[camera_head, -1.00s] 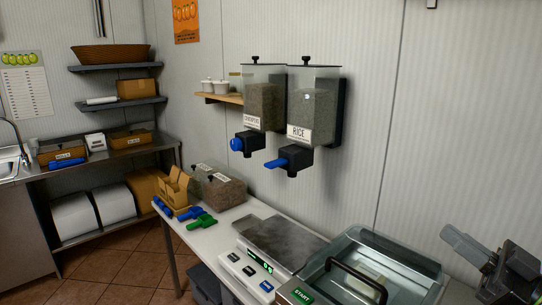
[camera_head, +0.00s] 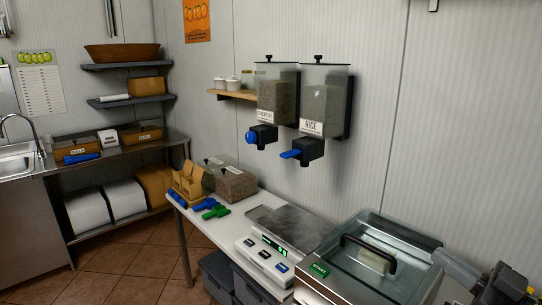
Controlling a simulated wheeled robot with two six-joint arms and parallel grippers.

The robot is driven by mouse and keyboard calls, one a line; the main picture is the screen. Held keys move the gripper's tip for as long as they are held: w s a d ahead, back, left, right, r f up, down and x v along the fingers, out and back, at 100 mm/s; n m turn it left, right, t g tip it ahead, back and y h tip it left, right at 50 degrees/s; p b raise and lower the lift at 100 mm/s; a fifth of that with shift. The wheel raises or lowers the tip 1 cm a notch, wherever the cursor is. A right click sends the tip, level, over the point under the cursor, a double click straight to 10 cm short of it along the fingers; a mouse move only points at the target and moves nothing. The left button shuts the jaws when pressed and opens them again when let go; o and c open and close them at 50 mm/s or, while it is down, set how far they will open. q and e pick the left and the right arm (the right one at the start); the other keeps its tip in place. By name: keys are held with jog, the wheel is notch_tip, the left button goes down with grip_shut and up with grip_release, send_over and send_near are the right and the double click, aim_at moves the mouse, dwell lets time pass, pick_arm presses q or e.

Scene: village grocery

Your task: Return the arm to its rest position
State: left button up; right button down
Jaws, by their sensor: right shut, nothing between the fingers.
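My right gripper (camera_head: 455,270) shows at the lower right edge, beside the glass-lidded machine (camera_head: 372,262) with a black handle. It is shut with nothing visible in it, and most of its arm is cut off by the frame. My left gripper is not in view.
A white table holds a scale (camera_head: 268,263) with a metal plate, blue and green scoops (camera_head: 215,211) and bins of dry goods (camera_head: 230,182). Two dispensers (camera_head: 325,105) hang on the wall above. A steel counter with a sink (camera_head: 18,160) stands at the left. Tiled floor (camera_head: 135,262) is open at lower left.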

jog(key=s+f+m+g+h, duration=0.25)
jog(key=f+h, duration=0.25)
jog(key=f, duration=0.6)
jog(key=s+f+m+g+h, duration=0.1)
jog(key=s+f+m+h, duration=0.3)
jog(key=f, duration=0.7)
jog(key=s+f+m+g+h, duration=0.2)
jog(key=s+f+g+h, duration=0.3)
jog(key=s+f+g, duration=0.85)
notch_tip(320, 180, down, 28)
jog(key=s+d+t+b, duration=0.2)
jog(key=t+b, duration=0.1)
jog(key=b, duration=0.2)
pick_arm(q)
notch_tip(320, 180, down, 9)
jog(key=b, duration=0.4)
pick_arm(e)
jog(key=s+f, duration=0.7)
jog(key=f, duration=0.3)
jog(key=s+a+f+g, duration=0.1)
jog(key=s+f, duration=0.7)
jog(key=f, duration=0.2)
jog(key=shift+s+a+f, duration=0.15)
jog(key=shift+a+f, duration=0.05)
